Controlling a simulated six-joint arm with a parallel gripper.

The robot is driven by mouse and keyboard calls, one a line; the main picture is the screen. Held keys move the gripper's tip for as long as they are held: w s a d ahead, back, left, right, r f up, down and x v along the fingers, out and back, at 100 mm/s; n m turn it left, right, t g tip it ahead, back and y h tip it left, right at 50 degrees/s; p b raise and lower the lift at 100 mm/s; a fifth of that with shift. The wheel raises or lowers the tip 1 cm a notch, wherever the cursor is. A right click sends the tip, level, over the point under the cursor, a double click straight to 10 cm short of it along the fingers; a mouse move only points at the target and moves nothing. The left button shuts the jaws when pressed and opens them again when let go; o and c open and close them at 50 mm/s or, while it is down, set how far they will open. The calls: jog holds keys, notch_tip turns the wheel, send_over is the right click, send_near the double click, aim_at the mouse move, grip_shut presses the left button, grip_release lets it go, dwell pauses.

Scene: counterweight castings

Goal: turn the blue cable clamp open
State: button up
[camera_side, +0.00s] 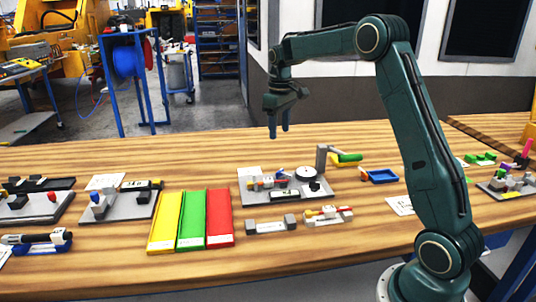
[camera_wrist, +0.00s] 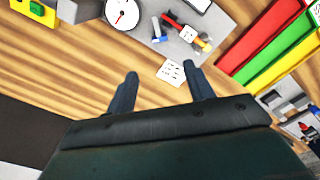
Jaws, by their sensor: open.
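My gripper (camera_side: 279,131) hangs high above the back part of the wooden bench, fingers pointing down, open and empty. In the wrist view its two dark fingers (camera_wrist: 161,75) are apart, with bare wood and a white label between and beyond them. A grey board (camera_side: 249,197) stands on the bench below and in front of the gripper. A small blue part (camera_side: 281,174), which may be the blue cable clamp, sits on the board; it also shows in the wrist view (camera_wrist: 157,30), beside a red and yellow part (camera_wrist: 187,31). I cannot tell how far it is turned.
A round dial (camera_wrist: 122,13) is on the same board. Yellow, green and red trays (camera_side: 219,215) lie left of the board. The bench behind is mostly clear.

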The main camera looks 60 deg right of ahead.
aim_at(285, 173)
jog(key=o, duration=0.3)
jog(key=m, duration=0.6)
jog(key=s+m, duration=0.1)
jog(key=m, duration=0.5)
jog(key=s+m, duration=0.1)
jog(key=m, duration=0.5)
jog(key=shift+s, duration=0.15)
jog(key=shift+f, duration=0.1)
jog(key=shift+f, duration=6.8)
